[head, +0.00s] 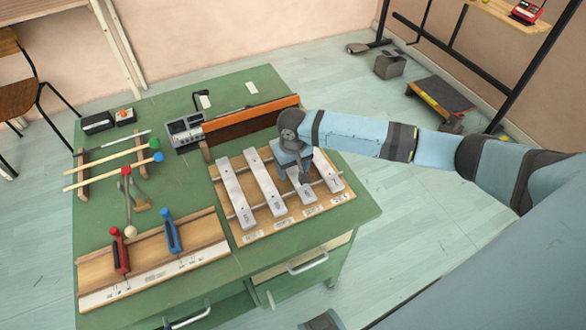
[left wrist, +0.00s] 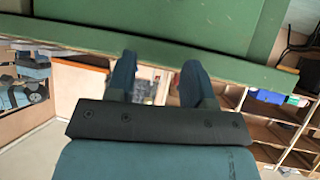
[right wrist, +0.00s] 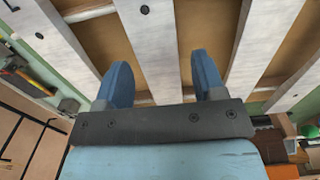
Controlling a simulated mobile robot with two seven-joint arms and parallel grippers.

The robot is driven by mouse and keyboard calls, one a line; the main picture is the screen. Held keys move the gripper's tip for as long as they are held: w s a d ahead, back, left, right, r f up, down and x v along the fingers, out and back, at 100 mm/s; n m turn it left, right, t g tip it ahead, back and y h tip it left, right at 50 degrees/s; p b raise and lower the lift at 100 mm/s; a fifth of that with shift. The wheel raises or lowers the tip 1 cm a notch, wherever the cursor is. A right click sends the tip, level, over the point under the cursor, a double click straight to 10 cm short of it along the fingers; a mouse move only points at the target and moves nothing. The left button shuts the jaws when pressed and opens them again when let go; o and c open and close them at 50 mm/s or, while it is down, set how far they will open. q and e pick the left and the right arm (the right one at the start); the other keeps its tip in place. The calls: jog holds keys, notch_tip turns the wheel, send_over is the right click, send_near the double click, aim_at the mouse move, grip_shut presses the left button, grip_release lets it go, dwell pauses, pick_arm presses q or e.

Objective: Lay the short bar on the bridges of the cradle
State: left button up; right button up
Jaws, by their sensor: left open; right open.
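The cradle (head: 222,203) is a wooden board with thin bridges across it, on the green table. Several pale metal bars lie across it, including a left bar (head: 236,194) and a second bar (head: 265,183). The rightmost bar (head: 328,171) looks shortest. My right gripper (head: 304,178) is over the third bar (head: 302,205), hiding part of it. In the right wrist view my right gripper (right wrist: 162,85) is open, with a bar (right wrist: 148,45) between its fingers in the picture; contact cannot be told. My left gripper (left wrist: 155,80) is open and empty, near a green edge.
An orange-topped wooden piece (head: 250,117) and a grey device (head: 185,130) stand behind the cradle. Mallets (head: 112,165) lie on a rack at left. A board with red and blue handled tools (head: 172,233) is at front left. Bare green table (head: 180,185) lies between.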

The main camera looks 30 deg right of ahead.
aim_at(292, 170)
pick_arm(q)
jog(key=shift+r+p, duration=0.25)
jog(key=shift+p, duration=0.6)
pick_arm(e)
notch_tip(292, 170, up, 14)
jog(key=shift+a, duration=0.2)
jog(key=shift+f, duration=0.1)
